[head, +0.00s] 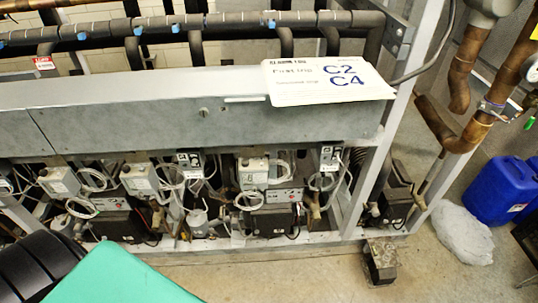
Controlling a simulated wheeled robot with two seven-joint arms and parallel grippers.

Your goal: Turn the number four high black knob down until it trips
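The compressor rack has a long grey beam (190,115) across the middle of the head view. Below it sits a row of pressure control boxes with coiled white tubing. One white control box (253,168) is right of centre, another (140,179) is left of it, and a third (60,182) is farther left. Small grey switch units (189,160) and (330,158) sit close under the beam. The black knobs are too small to make out, so I cannot tell which is number four high or how it is set. Neither gripper shows.
A white card marked C2 C4 (330,82) lies on the beam's right end. Pipes (190,27) run behind. A metal block (380,261) stands on the floor (330,280) in front. A blue container (500,190) and plastic bag (463,235) are at right. Teal and black shapes fill the bottom left.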

